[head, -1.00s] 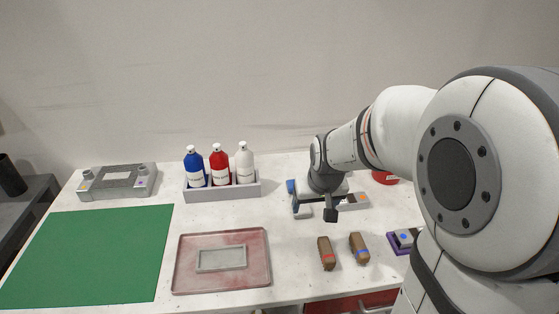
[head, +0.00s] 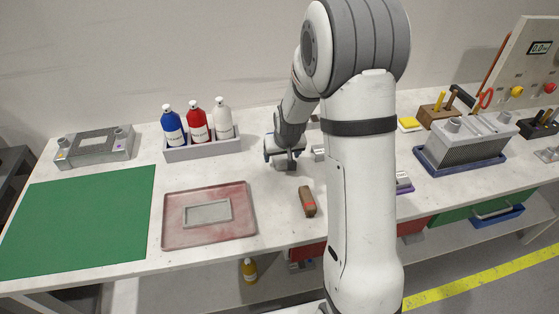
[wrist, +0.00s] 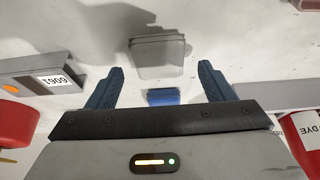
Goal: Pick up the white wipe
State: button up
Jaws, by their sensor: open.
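No thing is clearly a white wipe. A pale grey-white block (wrist: 158,57) with rounded corners lies on the pale bench just beyond my fingertips in the wrist view; I cannot tell whether it is the wipe. A small blue block (wrist: 163,97) shows between my fingers, nearer the palm. My gripper (wrist: 160,78) is open, with its two dark blue fingers apart and nothing held. In the head view my gripper (head: 284,162) is low over the bench, right of the bottle rack. My arm hides part of the bench there.
A rack (head: 203,149) with blue (head: 172,127), red (head: 198,122) and white (head: 222,120) bottles stands left of my gripper. A reddish tray (head: 245,228) and a brown block (head: 307,202) lie in front. A grey labelled holder (wrist: 35,78) is at left in the wrist view.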

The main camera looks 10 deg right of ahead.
aim_at(282, 159)
jog(key=shift+w+f, duration=0.25)
jog(key=shift+f, duration=0.35)
jog(key=c, duration=1)
notch_tip(282, 159, up, 10)
jog(key=shift+r+b, duration=0.1)
jog(key=shift+b, duration=0.3)
jog(key=shift+c, duration=0.2)
jog(key=o, duration=0.5)
jog(key=shift+c, duration=0.2)
jog(key=c, duration=0.3)
jog(key=shift+c, duration=0.4)
